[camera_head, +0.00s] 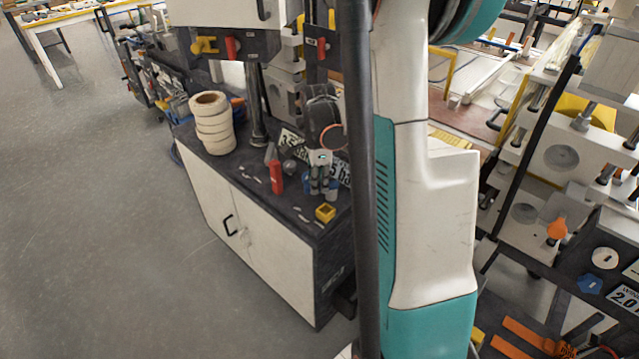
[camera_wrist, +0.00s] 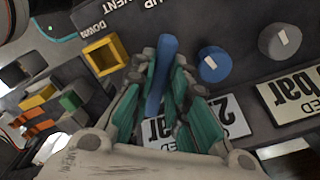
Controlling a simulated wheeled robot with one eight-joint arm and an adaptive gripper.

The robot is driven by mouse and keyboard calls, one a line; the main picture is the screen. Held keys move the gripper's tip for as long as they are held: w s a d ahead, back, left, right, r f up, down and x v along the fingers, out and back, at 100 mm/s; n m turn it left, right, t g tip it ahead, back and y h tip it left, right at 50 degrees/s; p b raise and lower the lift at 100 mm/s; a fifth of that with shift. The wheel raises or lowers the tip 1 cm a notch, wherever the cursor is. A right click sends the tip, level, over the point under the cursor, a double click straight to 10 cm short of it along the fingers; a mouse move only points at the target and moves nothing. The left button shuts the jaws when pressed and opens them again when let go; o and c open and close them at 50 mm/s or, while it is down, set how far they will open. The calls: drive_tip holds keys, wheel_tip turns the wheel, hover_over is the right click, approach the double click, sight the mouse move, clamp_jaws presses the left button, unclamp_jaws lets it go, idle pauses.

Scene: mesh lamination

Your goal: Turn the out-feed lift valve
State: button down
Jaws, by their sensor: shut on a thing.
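The lift valve's blue lever (camera_wrist: 160,72) stands out between the fingers in the wrist view, its rounded tip toward the top of the picture. The labels UP, VENT and DOWN lie on the dark panel beside it. My gripper (camera_wrist: 158,85) is shut on the blue lever, with green-padded fingers on both sides. In the head view my gripper (camera_head: 322,190) points down at the right end of the dark cabinet top. The fingers hide the lever's base, so I cannot tell which label it points to.
A blue knob (camera_wrist: 214,64) and a grey knob (camera_wrist: 280,41) are close on the right. A yellow square piece (camera_wrist: 103,55) is on the left. A red handle (camera_head: 276,177) and a stack of cream rolls (camera_head: 212,122) stand on the cabinet top. The floor (camera_head: 120,250) at left is clear.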

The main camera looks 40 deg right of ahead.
drive_tip(key=shift+w+m, duration=0.15)
drive_tip(key=shift+m, duration=0.45)
drive_tip(key=c, duration=1.6)
unclamp_jaws()
drive_tip(key=shift+d, duration=0.1)
drive_tip(key=shift+o, duration=0.2)
wheel_tip(320, 180, up, 12)
